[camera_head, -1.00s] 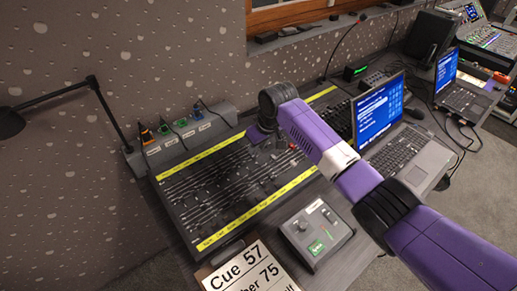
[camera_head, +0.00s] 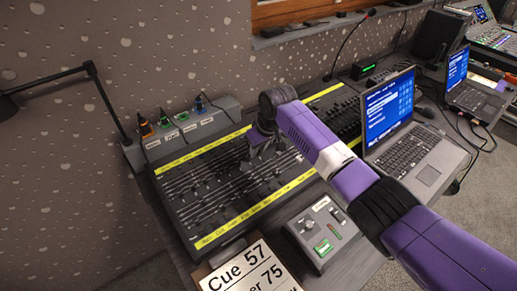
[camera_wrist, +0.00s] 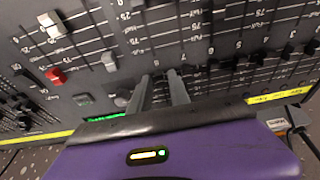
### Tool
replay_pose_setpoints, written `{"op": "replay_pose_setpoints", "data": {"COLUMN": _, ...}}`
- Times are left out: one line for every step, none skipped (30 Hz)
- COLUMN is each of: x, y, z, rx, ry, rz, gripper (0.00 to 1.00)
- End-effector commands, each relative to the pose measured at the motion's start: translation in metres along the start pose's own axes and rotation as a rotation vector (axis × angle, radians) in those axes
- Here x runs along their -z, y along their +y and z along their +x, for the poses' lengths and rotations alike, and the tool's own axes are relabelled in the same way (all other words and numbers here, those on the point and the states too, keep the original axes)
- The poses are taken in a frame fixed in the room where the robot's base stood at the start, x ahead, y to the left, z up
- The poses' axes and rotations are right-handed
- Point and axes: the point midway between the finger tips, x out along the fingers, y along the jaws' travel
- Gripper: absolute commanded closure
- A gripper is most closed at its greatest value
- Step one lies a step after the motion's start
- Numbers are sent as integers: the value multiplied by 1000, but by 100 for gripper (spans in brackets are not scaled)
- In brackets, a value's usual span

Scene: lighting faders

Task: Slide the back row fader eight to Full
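The black fader console (camera_head: 190,215) has two rows of sliders between yellow strips. My gripper (camera_head: 262,148) is over its back half, right of the middle. In the wrist view, which shows the console from the opposite side, the open, parted fingers (camera_wrist: 160,76) point down at the panel near the labels 8 and 7. Black back-row caps, such as one beside the right finger (camera_wrist: 187,66), line up to the right. The cap of fader eight is not clearly seen; it may be between or behind the fingers. No held cap shows.
A red button (camera_wrist: 55,76) and a pale cap (camera_wrist: 52,26) are left of the fingers in the wrist view. A grey control box (camera_head: 322,232) and a cue sign (camera_head: 245,270) stand in front of the console. A laptop (camera_head: 400,125) is to the right, and a socket box (camera_head: 190,130) behind.

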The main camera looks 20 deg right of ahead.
Motion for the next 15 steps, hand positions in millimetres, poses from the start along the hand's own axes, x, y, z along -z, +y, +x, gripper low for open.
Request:
{"op": "replay_pose_setpoints", "data": {"x": 0, "y": 0, "z": 0, "rx": 0, "ry": 0, "rz": 0, "gripper": 77}}
{"op": "replay_pose_setpoints", "data": {"x": 0, "y": 0, "z": 0, "rx": 0, "ry": 0, "rz": 0, "gripper": 83}}
{"op": "replay_pose_setpoints", "data": {"x": 0, "y": 0, "z": 0, "rx": 0, "ry": 0, "rz": 0, "gripper": 91}}
{"op": "replay_pose_setpoints", "data": {"x": 0, "y": 0, "z": 0, "rx": 0, "ry": 0, "rz": 0, "gripper": 97}}
{"op": "replay_pose_setpoints", "data": {"x": 0, "y": 0, "z": 0, "rx": 0, "ry": 0, "rz": 0, "gripper": 100}}
{"op": "replay_pose_setpoints", "data": {"x": 0, "y": 0, "z": 0, "rx": 0, "ry": 0, "rz": 0, "gripper": 100}}
{"op": "replay_pose_setpoints", "data": {"x": 0, "y": 0, "z": 0, "rx": 0, "ry": 0, "rz": 0, "gripper": 100}}
{"op": "replay_pose_setpoints", "data": {"x": 0, "y": 0, "z": 0, "rx": 0, "ry": 0, "rz": 0, "gripper": 100}}
{"op": "replay_pose_setpoints", "data": {"x": 0, "y": 0, "z": 0, "rx": 0, "ry": 0, "rz": 0, "gripper": 100}}
{"op": "replay_pose_setpoints", "data": {"x": 0, "y": 0, "z": 0, "rx": 0, "ry": 0, "rz": 0, "gripper": 100}}
{"op": "replay_pose_setpoints", "data": {"x": 0, "y": 0, "z": 1, "rx": 0, "ry": 0, "rz": 0, "gripper": 100}}
{"op": "replay_pose_setpoints", "data": {"x": 1, "y": 0, "z": 2, "rx": 0, "ry": 0, "rz": 0, "gripper": 100}}
{"op": "replay_pose_setpoints", "data": {"x": 2, "y": 0, "z": 2, "rx": -1, "ry": 0, "rz": 0, "gripper": 100}}
{"op": "replay_pose_setpoints", "data": {"x": 3, "y": 0, "z": 3, "rx": -1, "ry": 0, "rz": 0, "gripper": 100}}
{"op": "replay_pose_setpoints", "data": {"x": 4, "y": 0, "z": 4, "rx": -1, "ry": -1, "rz": 0, "gripper": 100}}
